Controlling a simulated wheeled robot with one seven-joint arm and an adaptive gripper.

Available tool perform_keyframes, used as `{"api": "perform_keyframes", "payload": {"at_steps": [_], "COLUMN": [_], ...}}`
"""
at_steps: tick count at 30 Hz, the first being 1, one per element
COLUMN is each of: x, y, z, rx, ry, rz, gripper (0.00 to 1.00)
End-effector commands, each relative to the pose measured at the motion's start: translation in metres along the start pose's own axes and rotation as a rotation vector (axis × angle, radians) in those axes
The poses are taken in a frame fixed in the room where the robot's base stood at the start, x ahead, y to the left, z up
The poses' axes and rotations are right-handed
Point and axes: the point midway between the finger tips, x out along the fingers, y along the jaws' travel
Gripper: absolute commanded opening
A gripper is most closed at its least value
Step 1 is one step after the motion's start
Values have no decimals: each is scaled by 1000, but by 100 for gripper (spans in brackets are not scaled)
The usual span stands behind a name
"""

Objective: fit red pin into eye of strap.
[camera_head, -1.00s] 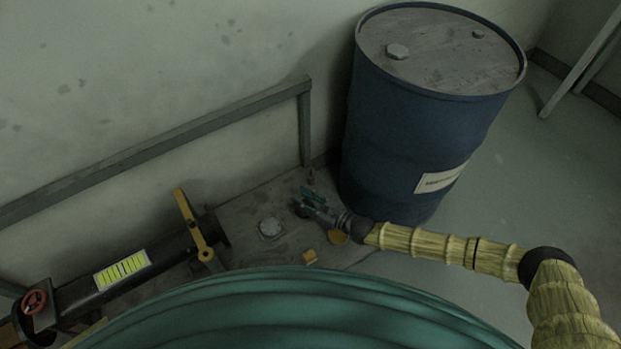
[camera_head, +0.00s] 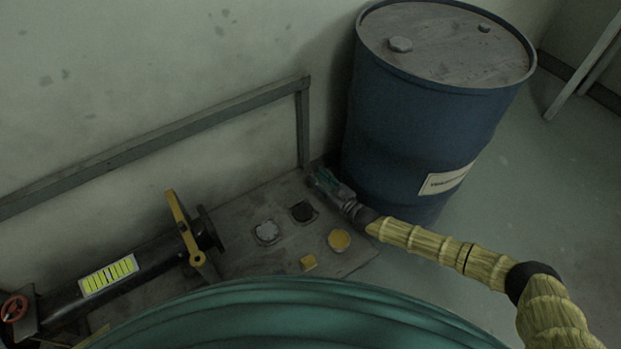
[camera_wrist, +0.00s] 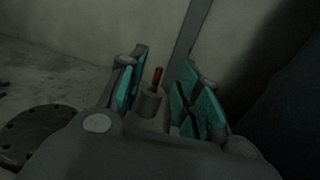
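The red pin (camera_wrist: 157,76) stands upright in a small grey cylindrical holder (camera_wrist: 149,103) in the wrist view. My gripper (camera_wrist: 162,88) is open, its two teal-padded fingers on either side of the pin and holder, with gaps visible. In the head view my gripper (camera_head: 322,179) is at the far right corner of the grey plate (camera_head: 240,252), beside the drum, and hides the pin there.
A blue drum (camera_head: 432,110) stands close to the right of my gripper. A rail (camera_head: 150,147) and its post run along the wall behind. The plate carries a black socket (camera_head: 303,212), a grey fitting (camera_head: 267,232) and yellow pieces (camera_head: 339,240). A black pipe (camera_head: 150,263) lies left.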

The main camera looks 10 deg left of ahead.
Motion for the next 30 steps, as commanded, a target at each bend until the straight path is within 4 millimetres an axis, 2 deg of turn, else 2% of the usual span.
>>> {"api": "perform_keyframes", "payload": {"at_steps": [8, 12, 20, 26, 30], "x": [26, 43, 47, 47, 47], "y": [-1, -2, -3, -2, -2], "z": [-11, -9, -7, -7, -7], "rx": [0, -1, -1, -1, -1], "ry": [-1, -2, 0, 0, 0], "rz": [0, -2, -2, -2, -2], "gripper": [33, 33, 33, 0, 0]}}
